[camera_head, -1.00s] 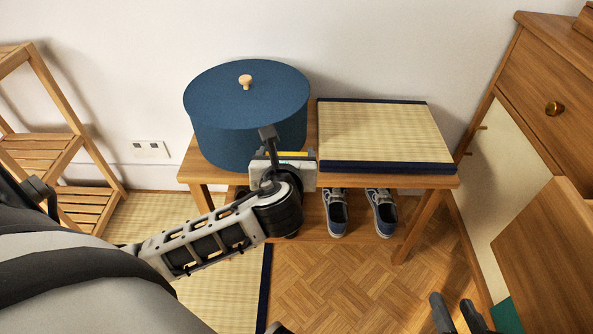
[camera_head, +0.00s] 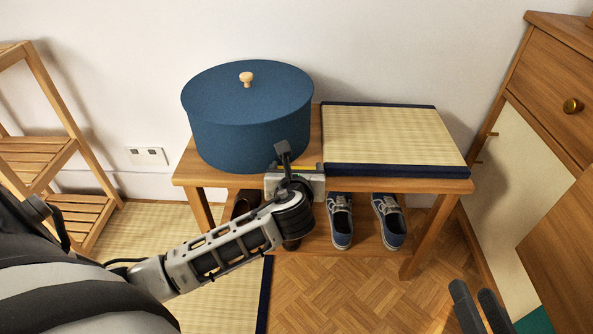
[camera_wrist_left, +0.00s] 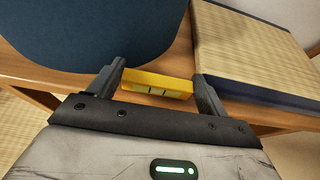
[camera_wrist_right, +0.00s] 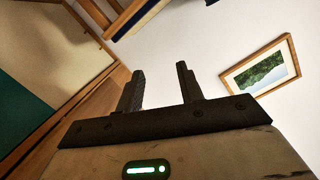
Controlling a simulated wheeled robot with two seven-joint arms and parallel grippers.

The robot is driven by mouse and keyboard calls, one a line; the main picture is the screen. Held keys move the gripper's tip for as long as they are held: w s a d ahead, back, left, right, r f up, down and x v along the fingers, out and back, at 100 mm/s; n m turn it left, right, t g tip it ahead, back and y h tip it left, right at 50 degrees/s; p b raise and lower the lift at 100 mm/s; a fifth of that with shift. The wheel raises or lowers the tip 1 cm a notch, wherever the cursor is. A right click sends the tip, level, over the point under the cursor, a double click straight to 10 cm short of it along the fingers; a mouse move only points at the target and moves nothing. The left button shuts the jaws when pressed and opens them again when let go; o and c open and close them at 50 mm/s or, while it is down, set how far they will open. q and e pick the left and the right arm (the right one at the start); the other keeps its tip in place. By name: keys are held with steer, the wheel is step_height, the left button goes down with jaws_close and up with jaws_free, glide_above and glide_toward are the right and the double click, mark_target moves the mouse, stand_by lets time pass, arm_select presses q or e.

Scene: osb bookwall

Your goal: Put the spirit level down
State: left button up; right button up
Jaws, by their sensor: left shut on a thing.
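The yellow spirit level (camera_wrist_left: 157,84) is held crosswise between the fingers of my left gripper (camera_wrist_left: 159,76). In the head view my left gripper (camera_head: 298,166) is at the front edge of the wooden bench (camera_head: 229,180), in the gap between a round blue box and a tatami pad. It hides most of the level there. I cannot tell whether the level touches the bench top. My right gripper (camera_head: 474,292) is low at the right, away from the bench. Its fingers stand apart and empty in the right wrist view (camera_wrist_right: 160,75).
The blue lidded box (camera_head: 250,120) stands on the bench's left part, the tatami pad (camera_head: 390,137) on its right. The bench top between them is narrow. Shoes (camera_head: 388,221) stand on the lower shelf. A wooden cabinet (camera_head: 545,75) is at right, a slatted rack (camera_head: 75,150) at left.

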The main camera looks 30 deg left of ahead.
arm_select(q)
steer(key=o, duration=0.7)
steer(key=shift+f, duration=0.1)
steer(key=shift+s+d+r, duration=0.15)
steer(key=shift+s+r, duration=0.05)
steer(key=shift+r, duration=0.1)
steer(key=p+v, duration=0.4)
steer(key=v, duration=0.7)
steer(key=shift+s+d+p, duration=0.15)
steer(key=shift+s+p, duration=0.05)
steer(key=shift+p, duration=0.15)
arm_select(e)
steer(key=shift+s+d+f+n+g+h, duration=0.25)
steer(key=shift+d+f+n+g+h, duration=0.45)
steer(key=shift+f+n+h, duration=0.1)
